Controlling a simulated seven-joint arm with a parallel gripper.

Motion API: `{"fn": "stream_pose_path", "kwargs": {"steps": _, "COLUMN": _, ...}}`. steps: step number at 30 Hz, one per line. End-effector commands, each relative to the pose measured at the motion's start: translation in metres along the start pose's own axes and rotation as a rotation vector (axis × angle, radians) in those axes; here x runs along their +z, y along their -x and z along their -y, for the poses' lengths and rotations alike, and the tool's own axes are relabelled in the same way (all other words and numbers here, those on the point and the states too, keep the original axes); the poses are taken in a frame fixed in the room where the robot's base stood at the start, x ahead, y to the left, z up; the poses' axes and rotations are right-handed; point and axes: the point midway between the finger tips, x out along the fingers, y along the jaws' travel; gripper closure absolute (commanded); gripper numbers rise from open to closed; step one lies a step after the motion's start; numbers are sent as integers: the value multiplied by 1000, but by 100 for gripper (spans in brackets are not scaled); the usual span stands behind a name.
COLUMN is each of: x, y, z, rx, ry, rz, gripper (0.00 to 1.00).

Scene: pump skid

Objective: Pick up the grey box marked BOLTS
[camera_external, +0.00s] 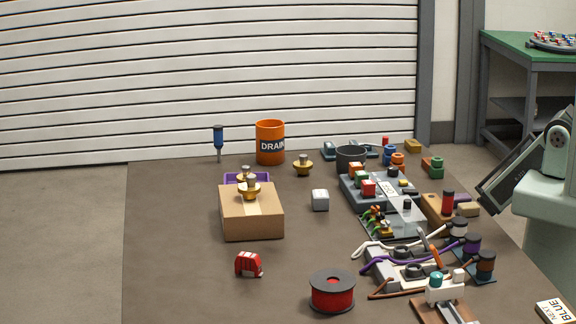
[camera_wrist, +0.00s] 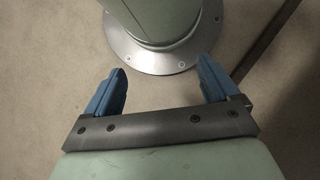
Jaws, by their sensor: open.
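A small light grey box (camera_external: 320,200) sits on the brown table, right of a cardboard box and left of the pump parts. It is too small in the picture for me to read any marking, so I cannot tell whether it says BOLTS. My gripper (camera_wrist: 161,68) shows in the wrist view with its two blue fingers wide apart and nothing between them. It is over my own round base flange and bare floor, away from the grey box. The grey box is not in the wrist view.
The cardboard box (camera_external: 251,220) with brass fittings on top stands left of the grey box. An orange DRAIN bin (camera_external: 270,142) stands behind. A red spool (camera_external: 333,291) and a red object (camera_external: 249,264) lie in front. Pump parts (camera_external: 400,262) and cables crowd the right side.

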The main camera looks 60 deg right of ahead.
Motion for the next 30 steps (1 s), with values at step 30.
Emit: {"fn": "stream_pose_path", "kwargs": {"steps": 30, "x": -43, "y": 12, "z": -5, "rx": -60, "ry": -134, "rz": -109, "gripper": 22}}
